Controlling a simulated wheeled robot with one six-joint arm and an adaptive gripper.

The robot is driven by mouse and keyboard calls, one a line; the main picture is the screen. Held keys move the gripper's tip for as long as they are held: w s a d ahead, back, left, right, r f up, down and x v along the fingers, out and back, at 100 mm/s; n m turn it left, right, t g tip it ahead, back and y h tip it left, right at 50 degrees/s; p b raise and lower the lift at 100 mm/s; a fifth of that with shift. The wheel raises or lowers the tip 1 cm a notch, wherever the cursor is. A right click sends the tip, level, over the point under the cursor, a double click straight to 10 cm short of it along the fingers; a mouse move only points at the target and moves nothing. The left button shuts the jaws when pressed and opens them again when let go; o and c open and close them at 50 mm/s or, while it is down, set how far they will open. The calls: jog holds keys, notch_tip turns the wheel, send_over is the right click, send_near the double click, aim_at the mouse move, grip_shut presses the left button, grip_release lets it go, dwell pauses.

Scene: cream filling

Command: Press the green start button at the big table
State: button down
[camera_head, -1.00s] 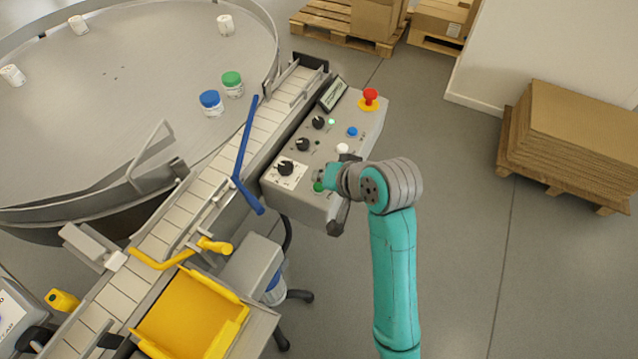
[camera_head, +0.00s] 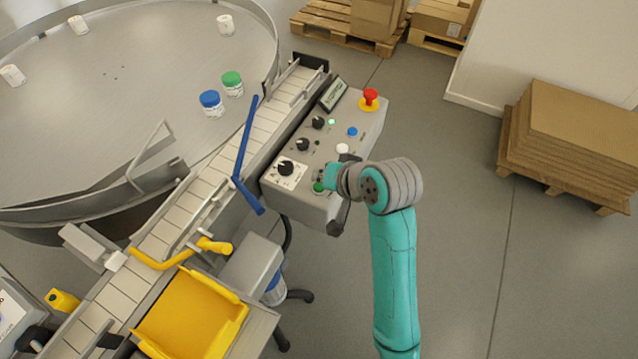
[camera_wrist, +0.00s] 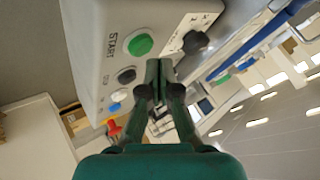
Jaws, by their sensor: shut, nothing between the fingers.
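The green start button (camera_head: 319,187) is on the near end of the grey control box beside the conveyor. In the wrist view the green button (camera_wrist: 140,45) sits beside the word START, above and left of my fingertips. My gripper (camera_wrist: 158,66) is shut with nothing between its fingers, apart from the button. In the head view my gripper (camera_head: 322,176) is mostly hidden by my wrist, just above the button.
The control box (camera_head: 335,150) also carries black knobs (camera_head: 302,144), a blue button (camera_head: 352,132), a white button (camera_head: 342,148) and a red emergency stop (camera_head: 370,97). A blue guide rail (camera_head: 245,150) runs along the conveyor. The round table (camera_head: 130,90) holds several jars.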

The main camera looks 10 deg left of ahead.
jog(key=shift+f, duration=0.15)
jog(key=shift+f, duration=0.3)
